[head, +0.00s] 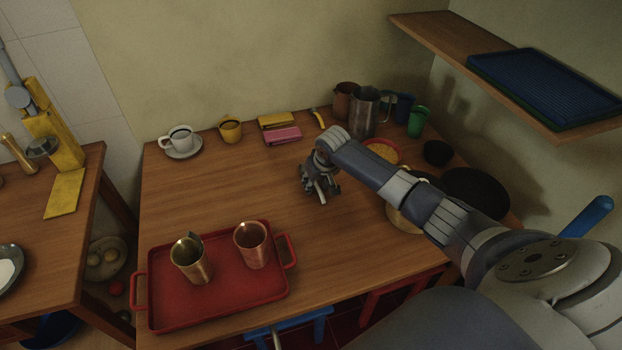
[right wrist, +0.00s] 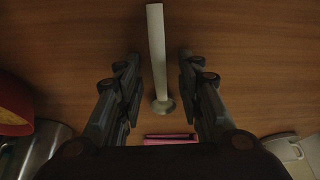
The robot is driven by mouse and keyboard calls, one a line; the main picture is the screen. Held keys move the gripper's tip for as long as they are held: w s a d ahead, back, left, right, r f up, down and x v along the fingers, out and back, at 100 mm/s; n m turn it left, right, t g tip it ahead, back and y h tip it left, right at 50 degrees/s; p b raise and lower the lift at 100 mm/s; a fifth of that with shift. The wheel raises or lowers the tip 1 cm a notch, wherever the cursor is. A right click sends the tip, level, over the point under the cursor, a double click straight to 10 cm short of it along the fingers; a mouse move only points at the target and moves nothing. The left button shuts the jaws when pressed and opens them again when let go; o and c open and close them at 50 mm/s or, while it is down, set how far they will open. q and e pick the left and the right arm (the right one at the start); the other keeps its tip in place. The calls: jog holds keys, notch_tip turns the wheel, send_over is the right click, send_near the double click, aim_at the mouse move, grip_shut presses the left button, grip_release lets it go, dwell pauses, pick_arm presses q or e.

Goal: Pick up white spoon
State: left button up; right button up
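The white spoon (right wrist: 156,58) lies on the wooden table (head: 210,205), its handle running up the right wrist view and its bowl end toward the palm. My right gripper (head: 320,188) is low over the middle of the table and points down. In the right wrist view its two fingers (right wrist: 158,75) are apart, one on each side of the spoon, with a gap on both sides. In the head view the gripper largely hides the spoon; a pale strip shows at its fingertips. My left gripper is not in view.
A red tray (head: 215,304) with two metal cups stands at front left. A white cup (head: 180,139), yellow cup (head: 230,129) and pink block (head: 283,136) stand at the back. Metal pitchers (head: 363,116) and a green cup (head: 418,121) are at back right. A shelf (head: 440,37) overhangs the right.

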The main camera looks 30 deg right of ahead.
jog(key=shift+r, duration=0.1)
jog(key=shift+c, duration=1.3)
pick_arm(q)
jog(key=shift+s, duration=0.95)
pick_arm(e)
grip_shut()
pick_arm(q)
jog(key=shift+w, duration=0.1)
